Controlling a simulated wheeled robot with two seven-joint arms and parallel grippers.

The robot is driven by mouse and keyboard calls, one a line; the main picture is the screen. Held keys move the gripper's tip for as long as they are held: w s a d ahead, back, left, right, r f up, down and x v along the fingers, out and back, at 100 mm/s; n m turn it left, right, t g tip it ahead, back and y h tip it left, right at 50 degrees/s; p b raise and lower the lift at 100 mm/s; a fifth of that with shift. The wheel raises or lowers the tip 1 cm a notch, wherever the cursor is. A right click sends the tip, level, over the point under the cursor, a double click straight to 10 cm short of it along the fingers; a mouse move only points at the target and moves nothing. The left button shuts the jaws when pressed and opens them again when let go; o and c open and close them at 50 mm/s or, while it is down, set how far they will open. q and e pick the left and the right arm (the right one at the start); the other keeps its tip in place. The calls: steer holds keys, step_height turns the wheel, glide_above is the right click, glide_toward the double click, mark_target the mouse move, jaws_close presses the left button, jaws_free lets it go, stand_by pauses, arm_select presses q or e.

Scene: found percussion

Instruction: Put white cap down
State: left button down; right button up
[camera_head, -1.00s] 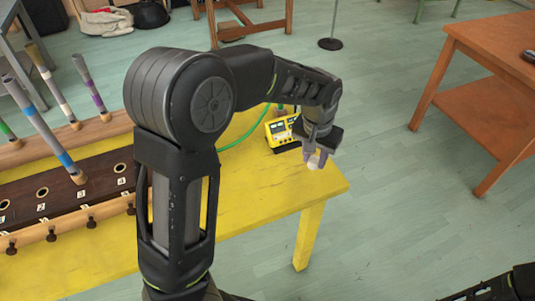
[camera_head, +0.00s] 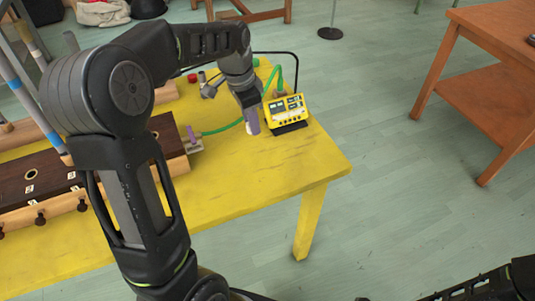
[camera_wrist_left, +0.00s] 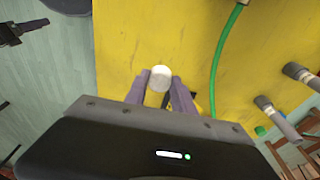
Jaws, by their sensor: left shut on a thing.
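The white cap (camera_wrist_left: 160,77) is held between the two fingers of my left gripper (camera_wrist_left: 160,84) in the left wrist view. In the head view my left gripper (camera_head: 252,122) is over the yellow table (camera_head: 275,174), just left of the yellow device. The cap (camera_head: 253,128) shows as a small pale patch at the fingertips there. I cannot tell whether the cap touches the tabletop. My right gripper is not clearly in view; only dark parts of my own body show at the lower right.
A yellow device (camera_head: 288,111) stands close to the right of the gripper. A green hose (camera_head: 222,128) lies to its left, near a dark wooden board with holes (camera_head: 60,170). A red knob (camera_head: 192,78) is farther back. The table's front right part is bare.

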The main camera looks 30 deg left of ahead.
arm_select(q)
steer(key=shift+s+a+r, duration=0.1)
steer(key=shift+s+a, duration=0.05)
steer(key=shift+a, duration=0.15)
glide_above(253, 154)
steer(key=shift+s+a+f, duration=0.1)
steer(key=shift+f, duration=1.5)
steer(key=shift+s+a+f, duration=0.1)
steer(key=shift+f, duration=1.5)
steer(key=shift+f, duration=1.85)
